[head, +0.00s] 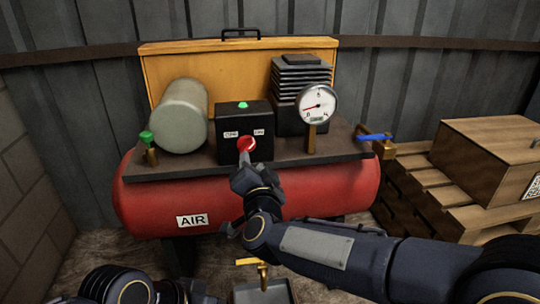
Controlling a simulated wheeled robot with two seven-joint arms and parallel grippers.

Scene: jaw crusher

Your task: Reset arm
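My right arm comes in from the lower right. Its gripper (246,164) points up at the red knob (246,144) on the front of the black control box (229,119). The gripper overlaps the knob's lower side in the head view; I cannot tell whether it touches it. Its fingers are mostly hidden by its own wrist, so their opening does not show. Only dark links of my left arm (125,287) show at the bottom left edge; its fingertips are not visible.
The red air tank (335,190) carries the box, a grey cylinder (180,116), a pressure gauge (317,104) and a blue-handled valve (376,137). A yellow-handled tap (261,268) sits low over a dark tray (279,293). A wooden crate (480,165) on pallets stands right.

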